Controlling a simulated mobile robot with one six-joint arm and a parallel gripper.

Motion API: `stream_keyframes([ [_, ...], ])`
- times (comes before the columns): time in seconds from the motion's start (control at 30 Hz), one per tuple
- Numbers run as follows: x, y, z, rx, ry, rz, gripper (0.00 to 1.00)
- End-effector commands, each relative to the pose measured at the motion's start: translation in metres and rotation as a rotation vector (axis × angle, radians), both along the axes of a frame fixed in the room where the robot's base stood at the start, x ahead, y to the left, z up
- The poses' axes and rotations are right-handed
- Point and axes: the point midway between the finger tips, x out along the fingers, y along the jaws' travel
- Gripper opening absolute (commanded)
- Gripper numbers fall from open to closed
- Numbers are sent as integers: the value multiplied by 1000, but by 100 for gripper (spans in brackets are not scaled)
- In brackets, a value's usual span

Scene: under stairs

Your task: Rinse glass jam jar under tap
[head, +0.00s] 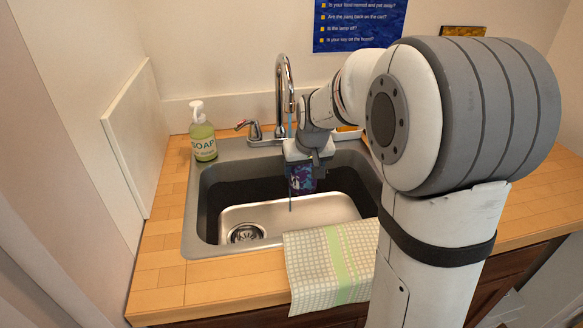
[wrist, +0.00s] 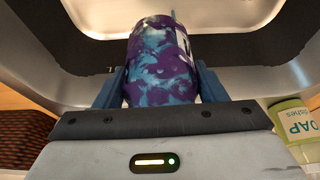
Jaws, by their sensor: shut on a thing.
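My gripper (head: 303,163) is shut on a cylindrical, jar-sized thing (head: 301,181) with a purple and blue mottled surface; it does not look like clear glass. In the wrist view the jar (wrist: 160,60) sits between the two dark blue fingers of my gripper (wrist: 160,72). I hold it over the sink basin, below the chrome tap (head: 285,75). A thin blue stream (head: 290,122) runs down from the spout and shows again below the jar. My gripper hides where it meets the jar. The jar's mouth is not clearly visible.
The grey-rimmed sink (head: 200,215) has a steel basin floor with a drain (head: 246,234). A soap bottle (head: 203,140) stands at the back left, near the tap handle (head: 250,128). A checked towel (head: 325,262) hangs over the front edge. The left counter (head: 160,240) is clear.

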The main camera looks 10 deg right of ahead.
Motion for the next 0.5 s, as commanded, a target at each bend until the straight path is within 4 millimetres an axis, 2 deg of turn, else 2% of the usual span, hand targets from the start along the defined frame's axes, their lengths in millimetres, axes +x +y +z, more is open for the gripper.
stream_keyframes([
  [0.5, -25, -18, 1, -1, -3, 0, 18],
])
